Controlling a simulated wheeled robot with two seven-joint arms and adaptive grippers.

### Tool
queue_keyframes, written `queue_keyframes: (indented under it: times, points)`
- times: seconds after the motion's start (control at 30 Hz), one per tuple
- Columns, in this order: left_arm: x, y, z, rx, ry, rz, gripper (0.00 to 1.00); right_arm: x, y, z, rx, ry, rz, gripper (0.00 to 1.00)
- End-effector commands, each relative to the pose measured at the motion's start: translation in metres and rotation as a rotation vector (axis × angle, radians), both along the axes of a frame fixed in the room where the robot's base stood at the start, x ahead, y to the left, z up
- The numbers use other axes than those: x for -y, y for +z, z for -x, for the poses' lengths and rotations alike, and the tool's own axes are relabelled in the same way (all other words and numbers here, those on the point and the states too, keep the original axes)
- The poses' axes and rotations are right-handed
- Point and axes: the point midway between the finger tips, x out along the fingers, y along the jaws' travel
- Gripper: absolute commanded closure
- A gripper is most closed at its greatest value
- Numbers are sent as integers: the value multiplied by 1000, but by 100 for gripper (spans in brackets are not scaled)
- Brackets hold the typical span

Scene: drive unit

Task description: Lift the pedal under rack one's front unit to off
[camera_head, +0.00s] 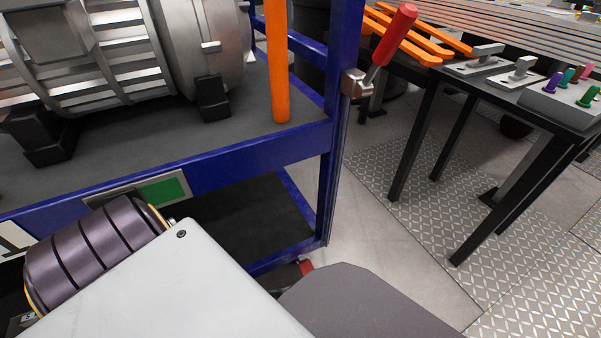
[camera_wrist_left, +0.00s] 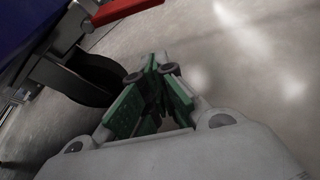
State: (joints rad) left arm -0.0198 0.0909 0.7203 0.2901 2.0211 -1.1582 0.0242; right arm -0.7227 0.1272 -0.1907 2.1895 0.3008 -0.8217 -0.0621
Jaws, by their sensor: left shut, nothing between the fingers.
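The pedal (camera_wrist_left: 125,9) is a red bar on a dark bracket, cut off by the top edge of the left wrist view. A small red end that looks like the same pedal (camera_head: 305,267) shows low at the rack's corner in the head view. My left gripper (camera_wrist_left: 153,68), with green finger pads, is shut and empty. Its fingertips are below the pedal in the wrist picture, apart from it. My left arm crosses the lower left of the head view and its gripper is hidden there. My right gripper is in neither view. The pedal's exact tilt cannot be told.
The blue rack (camera_head: 258,152) carries a large grey motor unit (camera_head: 110,55). A red-handled lever (camera_head: 393,35) stands at its corner post. A black caster wheel (camera_wrist_left: 88,78) is left of my fingers. A black table (camera_head: 425,140) stands right; the floor between is clear.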

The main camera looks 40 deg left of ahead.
Motion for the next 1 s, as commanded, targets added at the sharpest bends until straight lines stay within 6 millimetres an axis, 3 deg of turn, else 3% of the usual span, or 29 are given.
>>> queue_keyframes:
  times: [0.3,0.7,1.0]
  points:
    - [10,-14,-36,1,0,0,100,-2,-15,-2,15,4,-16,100]
    - [20,-25,-69,1,0,0,100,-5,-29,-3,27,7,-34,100]
    - [20,-25,-70,-4,-2,-4,100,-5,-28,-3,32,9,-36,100]
